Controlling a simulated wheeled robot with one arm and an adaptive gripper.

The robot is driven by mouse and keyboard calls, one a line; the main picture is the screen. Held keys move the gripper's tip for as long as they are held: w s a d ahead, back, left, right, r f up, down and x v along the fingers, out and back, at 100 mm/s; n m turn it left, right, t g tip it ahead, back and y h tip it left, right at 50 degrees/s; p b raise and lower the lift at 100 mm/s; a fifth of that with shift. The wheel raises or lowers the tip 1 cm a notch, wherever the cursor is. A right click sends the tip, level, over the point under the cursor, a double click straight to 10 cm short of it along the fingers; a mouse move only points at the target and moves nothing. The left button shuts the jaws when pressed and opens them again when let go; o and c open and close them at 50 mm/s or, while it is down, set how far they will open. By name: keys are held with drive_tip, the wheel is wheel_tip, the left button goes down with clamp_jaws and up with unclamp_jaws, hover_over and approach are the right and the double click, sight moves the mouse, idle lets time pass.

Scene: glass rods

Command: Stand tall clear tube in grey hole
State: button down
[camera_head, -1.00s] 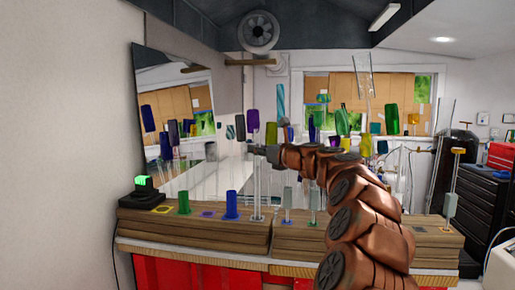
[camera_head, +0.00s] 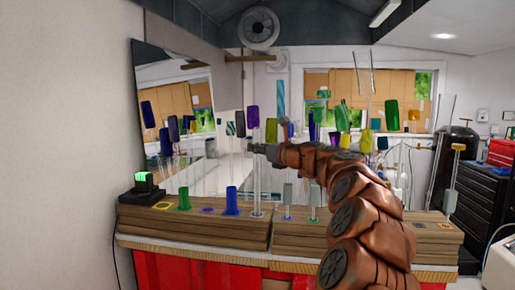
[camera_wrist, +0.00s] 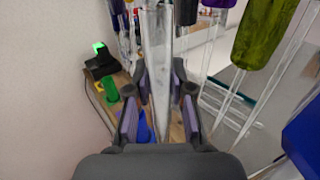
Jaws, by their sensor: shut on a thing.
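The tall clear tube (camera_head: 257,185) stands upright at the front of the wooden bench block (camera_head: 200,225). Its lower end meets the grey hole's rim (camera_head: 257,214); I cannot tell how deep it sits. My gripper (camera_head: 257,148) is shut on the tube well above the block. In the wrist view the clear tube (camera_wrist: 157,50) runs between the two padded fingers of my gripper (camera_wrist: 160,90). The tube's lower end is hidden there by the gripper body.
A green piece (camera_head: 184,199) and a blue piece (camera_head: 231,201) stand left of the tube. A black box with a green light (camera_head: 142,185) sits at the left end. Several coloured rods stand behind.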

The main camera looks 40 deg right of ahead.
drive_tip(key=shift+f, duration=0.15)
drive_tip(key=c, duration=0.9)
unclamp_jaws()
drive_tip(key=shift+c, duration=0.2)
drive_tip(key=shift+s, duration=0.2)
drive_tip(key=s, duration=1.1)
drive_tip(key=shift+s+a, duration=0.35)
